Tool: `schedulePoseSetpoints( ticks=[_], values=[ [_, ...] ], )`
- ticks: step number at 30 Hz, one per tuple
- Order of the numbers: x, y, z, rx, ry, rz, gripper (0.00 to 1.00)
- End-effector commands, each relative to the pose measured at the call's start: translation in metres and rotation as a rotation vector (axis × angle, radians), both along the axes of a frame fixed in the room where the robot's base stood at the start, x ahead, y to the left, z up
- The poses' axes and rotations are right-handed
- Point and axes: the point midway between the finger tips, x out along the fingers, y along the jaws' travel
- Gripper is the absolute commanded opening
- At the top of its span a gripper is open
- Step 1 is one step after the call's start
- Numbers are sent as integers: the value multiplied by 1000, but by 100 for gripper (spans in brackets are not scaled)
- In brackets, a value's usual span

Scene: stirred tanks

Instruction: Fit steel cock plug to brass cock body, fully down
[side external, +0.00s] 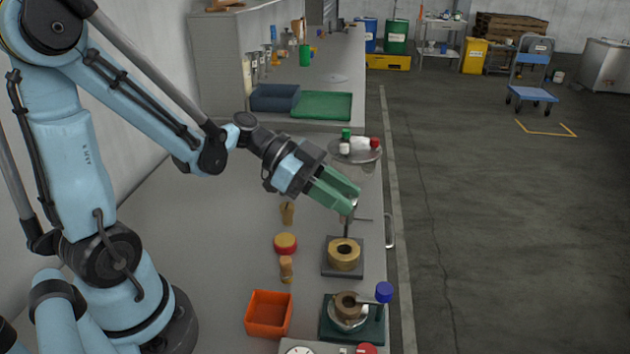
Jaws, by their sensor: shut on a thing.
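My gripper (348,204) has green fingers and is shut on the steel cock plug (347,226). The plug shows as a thin grey piece below the fingertips, with a thin bar out to the right; its upper part is hidden by the fingers. A brass ring-shaped body with a dark round bore, which looks like the brass cock body (344,262), stands on a dark square plate (327,268). The plug's lower end shows just above and behind this body in the picture. I cannot tell the exact gap or whether they line up.
A round plate (338,158) holds small items behind. The bench's left side is clear.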

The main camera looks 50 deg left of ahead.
Motion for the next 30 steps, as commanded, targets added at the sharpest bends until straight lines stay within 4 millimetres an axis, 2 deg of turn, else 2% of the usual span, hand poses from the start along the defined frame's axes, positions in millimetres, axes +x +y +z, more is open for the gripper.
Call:
schedulePoseSetpoints(
  ticks=[18, 30],
  values=[
    [1, 0, -48, -1, -1, 0, 2],
    [0, 0, -58, 0, 0, 0, 2]
  ],
)
